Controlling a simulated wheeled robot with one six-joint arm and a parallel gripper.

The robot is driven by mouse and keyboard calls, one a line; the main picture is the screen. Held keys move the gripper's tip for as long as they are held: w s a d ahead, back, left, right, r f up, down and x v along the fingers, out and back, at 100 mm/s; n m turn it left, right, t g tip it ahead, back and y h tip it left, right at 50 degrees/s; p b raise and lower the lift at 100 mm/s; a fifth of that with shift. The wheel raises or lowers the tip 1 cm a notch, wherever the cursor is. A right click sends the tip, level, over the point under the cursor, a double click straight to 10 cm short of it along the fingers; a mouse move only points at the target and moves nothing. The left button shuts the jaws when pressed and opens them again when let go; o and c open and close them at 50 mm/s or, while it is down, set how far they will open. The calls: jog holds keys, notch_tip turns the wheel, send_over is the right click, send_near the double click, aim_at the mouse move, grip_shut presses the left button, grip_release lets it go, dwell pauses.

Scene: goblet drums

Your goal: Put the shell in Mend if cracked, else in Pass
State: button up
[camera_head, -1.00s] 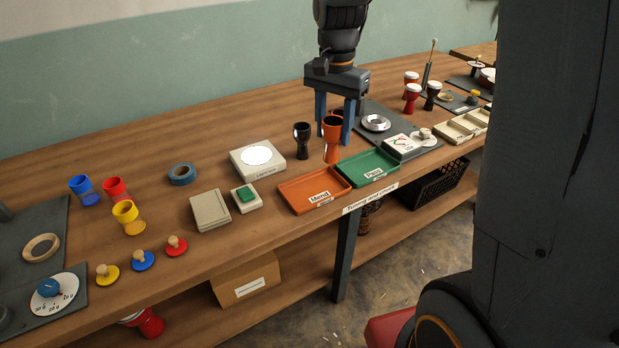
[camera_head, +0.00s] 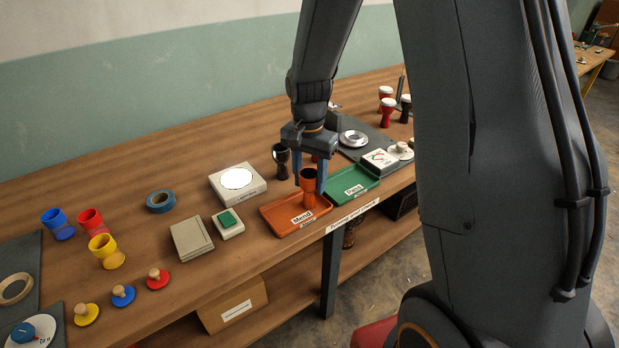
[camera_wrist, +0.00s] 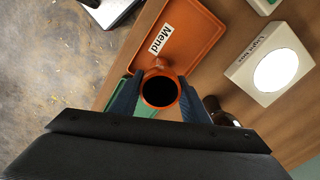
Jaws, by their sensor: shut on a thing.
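The orange goblet-shaped shell (camera_head: 308,180) is upright between the fingers of my gripper (camera_head: 310,186), which is shut on it. In the wrist view I look down into the dark mouth of the shell (camera_wrist: 159,92); no crack can be made out at this size. The shell is at the right part of the orange Mend tray (camera_head: 281,222); I cannot tell whether its foot touches the tray. The Mend tray fills the upper middle of the wrist view (camera_wrist: 190,40). The green Pass tray (camera_head: 353,186) lies right beside it, empty.
A dark shell (camera_head: 281,160) stands just behind the Mend tray. A white light box (camera_head: 238,182) is to the left, with a green-topped block (camera_head: 228,222) in front of it. The bench's front edge is close.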

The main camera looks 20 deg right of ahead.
jog(key=o, duration=1.2)
jog(key=shift+f, duration=0.1)
jog(key=shift+c, duration=0.2)
notch_tip(320, 180, up, 12)
jog(key=shift+b, duration=1.05)
jog(key=s+f+n, duration=0.4)
jog(key=s, duration=0.4)
jog(key=s+f+n, duration=0.4)
jog(key=s+n, duration=0.1)
jog(key=s, duration=0.4)
jog(key=shift+s+a+f, duration=0.15)
jog(key=shift+s+f, duration=0.1)
